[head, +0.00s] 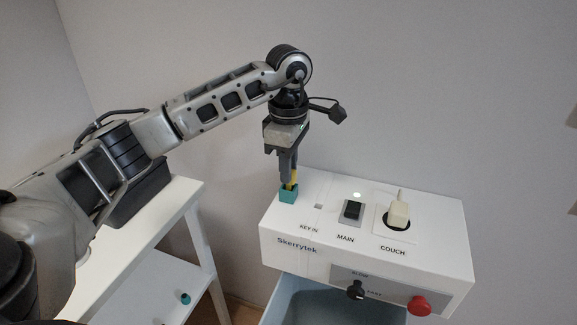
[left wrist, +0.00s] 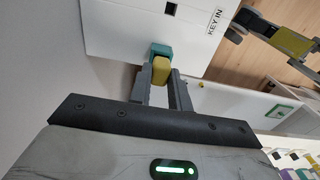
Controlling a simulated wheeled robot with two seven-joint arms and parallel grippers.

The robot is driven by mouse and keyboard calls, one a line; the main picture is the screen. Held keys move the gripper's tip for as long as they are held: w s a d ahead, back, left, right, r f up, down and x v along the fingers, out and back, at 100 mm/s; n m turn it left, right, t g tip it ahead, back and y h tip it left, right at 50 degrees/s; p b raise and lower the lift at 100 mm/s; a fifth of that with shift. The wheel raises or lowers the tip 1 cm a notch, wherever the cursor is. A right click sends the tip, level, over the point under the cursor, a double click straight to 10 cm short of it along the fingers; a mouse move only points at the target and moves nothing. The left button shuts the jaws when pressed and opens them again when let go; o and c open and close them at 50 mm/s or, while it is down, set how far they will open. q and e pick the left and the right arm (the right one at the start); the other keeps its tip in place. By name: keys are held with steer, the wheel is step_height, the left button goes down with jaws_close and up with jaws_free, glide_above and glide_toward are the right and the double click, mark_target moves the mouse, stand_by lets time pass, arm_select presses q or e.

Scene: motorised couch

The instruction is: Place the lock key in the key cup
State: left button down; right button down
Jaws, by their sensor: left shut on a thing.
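My left gripper (head: 288,176) points down over the left end of the white control box, its jaws shut on the yellow lock key (head: 294,176). The key also shows between the fingers in the left wrist view (left wrist: 161,70). The teal key cup (head: 288,195) is on the box's left end, directly below the fingers; it shows just past the key in the left wrist view (left wrist: 160,49). The key's lower end meets the cup's top edge in the picture; how deep it sits in the cup is hidden. My right gripper is not seen in the head view.

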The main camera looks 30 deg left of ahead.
arm_select(q)
steer(key=shift+f, duration=0.3)
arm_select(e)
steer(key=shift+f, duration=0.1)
arm_select(q)
steer(key=shift+f, duration=0.15)
steer(key=c, duration=1.3)
jaws_free()
steer(key=shift+r, duration=0.3)
step_height(320, 180, up, 12)
steer(key=p, duration=0.2)
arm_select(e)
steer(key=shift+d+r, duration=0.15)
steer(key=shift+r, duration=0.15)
